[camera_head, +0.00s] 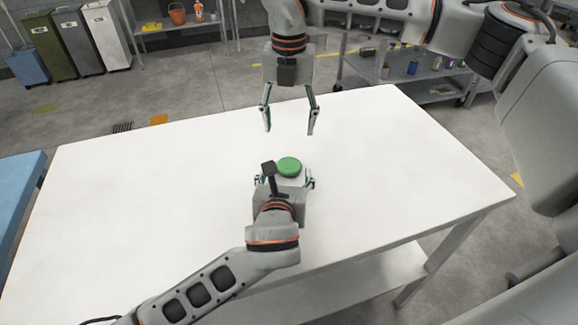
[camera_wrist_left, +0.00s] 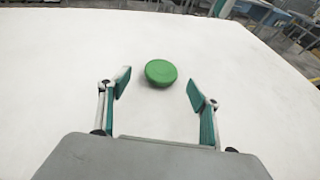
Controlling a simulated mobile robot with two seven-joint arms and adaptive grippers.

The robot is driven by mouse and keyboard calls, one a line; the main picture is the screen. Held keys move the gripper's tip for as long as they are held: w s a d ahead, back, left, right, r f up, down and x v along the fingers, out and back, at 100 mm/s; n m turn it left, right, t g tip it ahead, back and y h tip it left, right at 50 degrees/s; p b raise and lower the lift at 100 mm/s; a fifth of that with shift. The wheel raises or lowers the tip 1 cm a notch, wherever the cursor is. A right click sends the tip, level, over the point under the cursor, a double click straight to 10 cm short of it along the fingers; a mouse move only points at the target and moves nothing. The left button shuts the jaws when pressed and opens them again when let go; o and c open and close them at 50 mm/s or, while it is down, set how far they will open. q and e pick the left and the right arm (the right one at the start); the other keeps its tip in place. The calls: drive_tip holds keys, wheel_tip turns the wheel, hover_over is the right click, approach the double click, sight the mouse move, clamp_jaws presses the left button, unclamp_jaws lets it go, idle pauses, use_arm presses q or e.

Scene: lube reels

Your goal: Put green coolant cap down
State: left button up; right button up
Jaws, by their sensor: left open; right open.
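The green coolant cap (camera_head: 289,166) is a round green disc on the white table (camera_head: 150,200), near its middle. In the left wrist view the cap (camera_wrist_left: 160,72) lies just beyond the fingertips, between their lines and slightly left of centre. My left gripper (camera_head: 285,180) is open and close to the cap on its near side; the wrist view shows its two fingers (camera_wrist_left: 156,90) spread and empty. My right gripper (camera_head: 289,130) is open and empty, above the table on the far side of the cap.
The tabletop around the cap is clear. A blue surface (camera_head: 22,195) stands at the left. Beyond the table are bins (camera_head: 80,43), a shelf with an orange bucket (camera_head: 177,14), and a metal cart with bottles (camera_head: 410,75).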

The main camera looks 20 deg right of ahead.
sight(289, 165)
use_arm(q)
drive_tip(key=shift+x, duration=3.25)
drive_tip(key=shift+d+r, duration=0.1)
drive_tip(key=c, duration=1.3)
